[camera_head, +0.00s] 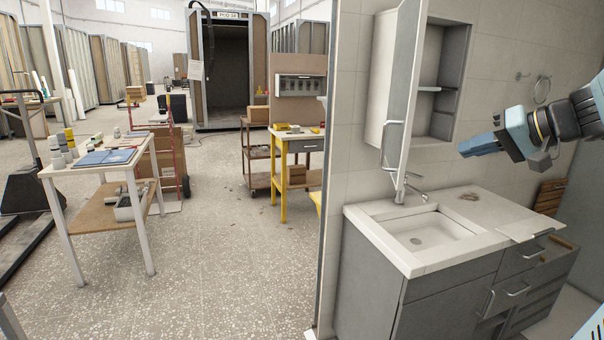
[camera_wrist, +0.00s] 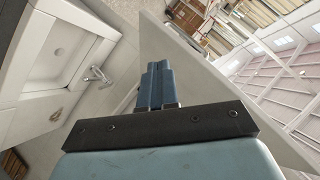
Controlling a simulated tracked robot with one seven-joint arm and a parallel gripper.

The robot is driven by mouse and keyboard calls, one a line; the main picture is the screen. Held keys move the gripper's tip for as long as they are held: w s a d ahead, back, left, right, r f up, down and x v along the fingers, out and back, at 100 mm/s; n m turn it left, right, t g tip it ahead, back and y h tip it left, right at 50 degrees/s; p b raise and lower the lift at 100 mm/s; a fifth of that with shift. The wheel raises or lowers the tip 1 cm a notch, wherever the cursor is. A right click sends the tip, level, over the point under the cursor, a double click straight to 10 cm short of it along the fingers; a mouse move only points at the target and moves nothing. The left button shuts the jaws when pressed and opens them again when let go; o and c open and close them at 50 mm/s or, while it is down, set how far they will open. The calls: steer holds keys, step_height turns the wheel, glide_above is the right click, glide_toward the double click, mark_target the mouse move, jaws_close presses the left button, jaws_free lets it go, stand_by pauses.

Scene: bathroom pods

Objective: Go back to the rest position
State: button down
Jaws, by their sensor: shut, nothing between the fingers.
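My gripper (camera_head: 478,147) is at the right of the head view, raised above the washbasin counter. Its blue fingers point left toward the open mirror cabinet and stand apart from it. In the wrist view the fingers (camera_wrist: 157,84) are closed together with nothing between them. The cabinet (camera_head: 441,85) hangs on the tiled wall with its door (camera_head: 402,90) swung open toward the camera. In the wrist view a pale panel, apparently that door (camera_wrist: 215,85), lies behind the fingertips.
The vanity (camera_head: 410,300) with its sink (camera_head: 430,232) stands below my arm. One drawer (camera_head: 550,255) at its right is pulled out. A pod wall edge (camera_head: 328,160) separates the bathroom from the workshop. A white table (camera_head: 95,165) and a yellow table (camera_head: 292,142) stand there; open floor lies between.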

steer(key=s+a+f+g+h, duration=0.1)
steer(key=s+a+f+h, duration=0.2)
steer(key=s, duration=0.4)
steer(key=s+a+f+n+g+h, duration=0.1)
steer(key=s+a+f+g+h, duration=0.1)
steer(key=s+a+f+h, duration=0.2)
steer(key=s+f, duration=0.3)
steer(key=s, duration=0.1)
steer(key=shift+s+a+f+n+g+h, duration=0.2)
steer(key=shift+s+f+n+g+h, duration=0.1)
steer(key=shift+h, duration=0.1)
steer(key=c, duration=1.8)
jaws_free()
